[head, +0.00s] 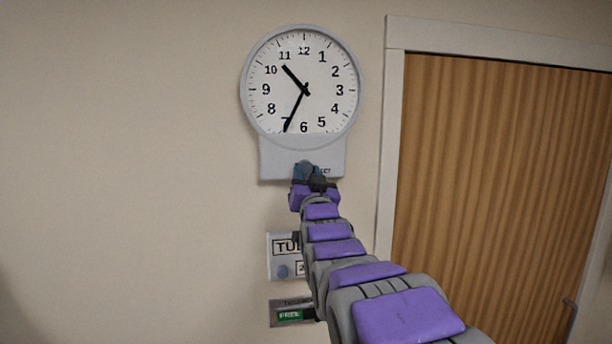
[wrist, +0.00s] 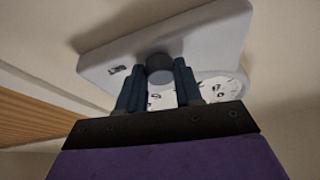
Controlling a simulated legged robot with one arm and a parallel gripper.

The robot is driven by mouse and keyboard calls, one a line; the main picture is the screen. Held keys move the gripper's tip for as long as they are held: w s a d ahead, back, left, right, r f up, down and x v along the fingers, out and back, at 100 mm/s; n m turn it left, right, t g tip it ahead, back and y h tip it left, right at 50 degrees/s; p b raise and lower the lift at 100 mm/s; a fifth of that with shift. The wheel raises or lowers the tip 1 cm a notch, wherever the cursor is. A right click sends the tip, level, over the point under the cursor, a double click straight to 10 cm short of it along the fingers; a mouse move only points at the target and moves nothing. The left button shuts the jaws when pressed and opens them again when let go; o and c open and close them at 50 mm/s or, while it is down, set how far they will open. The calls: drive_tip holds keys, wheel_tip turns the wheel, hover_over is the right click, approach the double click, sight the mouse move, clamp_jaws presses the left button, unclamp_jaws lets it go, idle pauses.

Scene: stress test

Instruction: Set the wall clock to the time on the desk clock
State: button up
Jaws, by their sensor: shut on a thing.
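The wall clock (head: 283,108) is round and white with black numerals. Its short hand points between 10 and 11 and its long hand points near 7, so it reads about 10:35. A grey panel (head: 277,157) below the dial carries a SET label. In the wrist view, a dark round knob (wrist: 160,63) sticks out of this panel. My gripper (head: 308,168) is at the panel, and in the wrist view its two blue fingers (wrist: 158,80) are shut on the knob, one on each side. In the head view my gripper hides the knob. No desk clock is in view.
A wooden door (head: 490,170) in a white frame (head: 393,130) stands right of the clock. Below the clock are a wall sign (head: 280,257), partly hidden by my arm, and a smaller sign reading FREE (head: 289,315). The wall at left is bare.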

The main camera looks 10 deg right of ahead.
drive_tip(key=shift+d+r, duration=0.1)
drive_tip(key=shift+c, duration=1.1)
drive_tip(key=n+y+b, duration=0.1)
drive_tip(key=n+y, duration=0.1)
drive_tip(key=n, duration=0.1)
drive_tip(key=shift+s+r+n+b, duration=0.1)
drive_tip(key=shift+n+b, duration=0.2)
drive_tip(key=shift+b, duration=0.1)
drive_tip(key=shift+d+r+n+y+p, duration=0.15)
drive_tip(key=shift+n+y+p, duration=0.65)
drive_tip(key=shift+n, duration=1.2)
drive_tip(key=o, duration=1)
drive_tip(key=shift+s, duration=0.1)
drive_tip(key=shift+o, duration=0.2)
drive_tip(key=shift+g, duration=0.3)
drive_tip(key=shift+f, duration=0.2)
drive_tip(key=b+v, duration=0.2)
drive_tip(key=v, duration=1.5)
drive_tip(key=shift+b, duration=0.4)
drive_tip(key=shift+f, duration=0.1)
